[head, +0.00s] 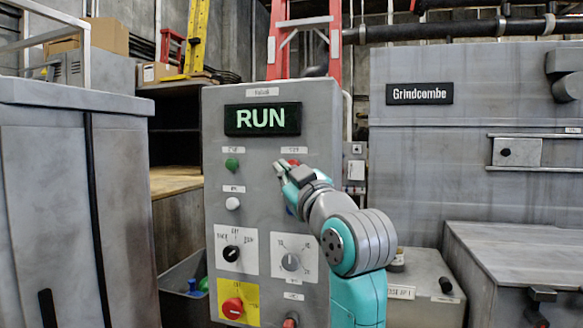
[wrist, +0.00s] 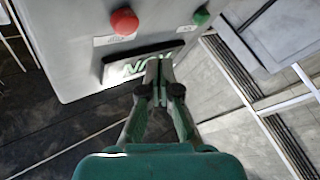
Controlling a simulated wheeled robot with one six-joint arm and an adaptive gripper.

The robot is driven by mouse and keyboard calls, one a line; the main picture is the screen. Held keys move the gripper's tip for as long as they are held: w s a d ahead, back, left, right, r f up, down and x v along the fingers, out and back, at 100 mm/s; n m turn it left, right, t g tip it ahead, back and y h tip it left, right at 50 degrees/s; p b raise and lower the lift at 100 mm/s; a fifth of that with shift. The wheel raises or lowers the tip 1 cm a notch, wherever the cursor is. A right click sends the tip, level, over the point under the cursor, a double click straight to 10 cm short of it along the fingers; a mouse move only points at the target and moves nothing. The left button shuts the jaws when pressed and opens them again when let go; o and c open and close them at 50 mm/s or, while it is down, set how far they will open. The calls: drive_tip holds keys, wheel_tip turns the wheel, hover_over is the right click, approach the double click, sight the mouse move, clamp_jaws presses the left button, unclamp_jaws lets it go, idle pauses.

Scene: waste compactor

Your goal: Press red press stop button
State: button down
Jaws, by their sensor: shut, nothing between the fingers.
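The red button (head: 294,162) sits on the grey control panel (head: 262,185), below the lit RUN display (head: 262,119). My gripper (head: 281,168) is in front of the panel and partly covers the red button in the head view. In the wrist view the panel appears upside down, with the red button (wrist: 124,22) to the upper left of my gripper (wrist: 158,68). My fingers are shut and empty, and their tips overlap the display (wrist: 120,68). They look apart from the red button; I cannot tell their exact distance from the panel.
A green button (head: 232,165) and a white button (head: 232,203) are at the panel's left. Below are a black selector (head: 231,253), a dial (head: 290,262) and a red knob (head: 232,307) on a yellow plate. The Grindcombe machine (head: 420,150) stands at the right.

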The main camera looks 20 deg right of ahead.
drive_tip(key=shift+w+d, duration=0.5)
drive_tip(key=shift+w, duration=0.15)
drive_tip(key=shift+w+d, duration=0.45)
drive_tip(key=shift+w, duration=0.2)
drive_tip(key=shift+w, duration=0.1)
idle(0.5)
drive_tip(key=shift+w+d, duration=0.25)
drive_tip(key=shift+w+d, duration=0.3)
drive_tip(key=shift+w, duration=0.1)
idle(1.0)
idle(0.4)
drive_tip(key=shift+s+a, duration=0.55)
drive_tip(key=shift+s, duration=0.2)
drive_tip(key=shift+s+a, duration=0.75)
drive_tip(key=shift+s, duration=0.3)
drive_tip(key=shift+s+a, duration=0.7)
drive_tip(key=shift+s, duration=0.3)
